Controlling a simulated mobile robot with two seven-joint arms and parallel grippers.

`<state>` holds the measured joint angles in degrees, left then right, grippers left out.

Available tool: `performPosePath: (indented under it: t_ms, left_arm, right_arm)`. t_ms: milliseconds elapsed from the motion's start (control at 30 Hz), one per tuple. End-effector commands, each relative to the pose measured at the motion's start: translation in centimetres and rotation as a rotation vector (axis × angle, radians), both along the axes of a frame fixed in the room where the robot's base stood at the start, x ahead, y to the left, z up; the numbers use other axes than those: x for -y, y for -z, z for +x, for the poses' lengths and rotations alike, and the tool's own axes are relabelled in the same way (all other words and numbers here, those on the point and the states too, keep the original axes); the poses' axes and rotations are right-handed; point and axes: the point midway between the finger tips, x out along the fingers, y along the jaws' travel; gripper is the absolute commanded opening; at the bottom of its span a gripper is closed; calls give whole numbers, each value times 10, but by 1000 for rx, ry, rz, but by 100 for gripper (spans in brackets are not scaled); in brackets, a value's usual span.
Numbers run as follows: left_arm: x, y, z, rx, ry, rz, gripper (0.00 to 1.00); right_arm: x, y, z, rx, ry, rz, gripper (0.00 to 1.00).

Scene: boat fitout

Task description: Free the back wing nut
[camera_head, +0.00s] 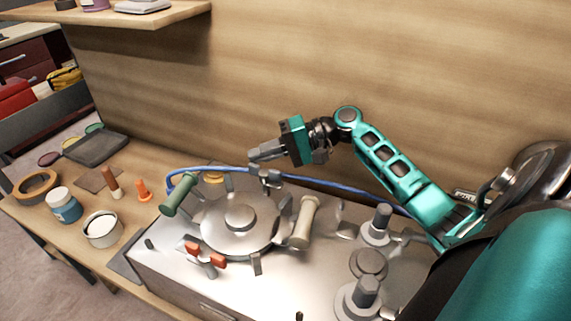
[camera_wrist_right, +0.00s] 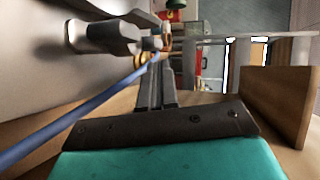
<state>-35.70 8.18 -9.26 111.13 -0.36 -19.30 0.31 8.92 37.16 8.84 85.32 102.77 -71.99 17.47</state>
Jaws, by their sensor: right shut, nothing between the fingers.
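A round metal lid (camera_head: 240,220) lies on top of a metal housing (camera_head: 165,258). A red wing nut (camera_head: 207,256) stands at its front edge, and a yellow one (camera_head: 213,179) is partly hidden at its back left. A grey fitting (camera_head: 270,179), possibly the back wing nut, stands at the back of the lid, just below my right gripper (camera_head: 257,156). The right gripper is shut and empty. Its fingers also show in the right wrist view (camera_wrist_right: 155,85), beside a grey knob-like part (camera_wrist_right: 108,36). I cannot tell whether they touch it. My left gripper is out of view.
A blue hose (camera_head: 325,187) runs behind the lid and passes close to my right fingers. Green (camera_head: 178,195) and beige (camera_head: 305,222) handles stand beside the lid. Metal valves (camera_head: 376,226) are at right. A blue jar (camera_head: 64,206) and a pot (camera_head: 102,230) stand on the bench.

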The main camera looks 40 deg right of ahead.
Motion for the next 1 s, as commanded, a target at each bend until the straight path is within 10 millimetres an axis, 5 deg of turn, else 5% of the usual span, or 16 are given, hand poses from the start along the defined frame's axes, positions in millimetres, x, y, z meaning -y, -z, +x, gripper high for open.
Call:
performPosePath:
  t_ms: [633,1000]
  left_arm:
    - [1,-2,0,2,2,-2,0]
    - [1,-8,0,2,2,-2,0]
  right_arm:
    - [0,-6,0,1,0,-1,0]
    - [1,-83,0,6,0,-4,0]
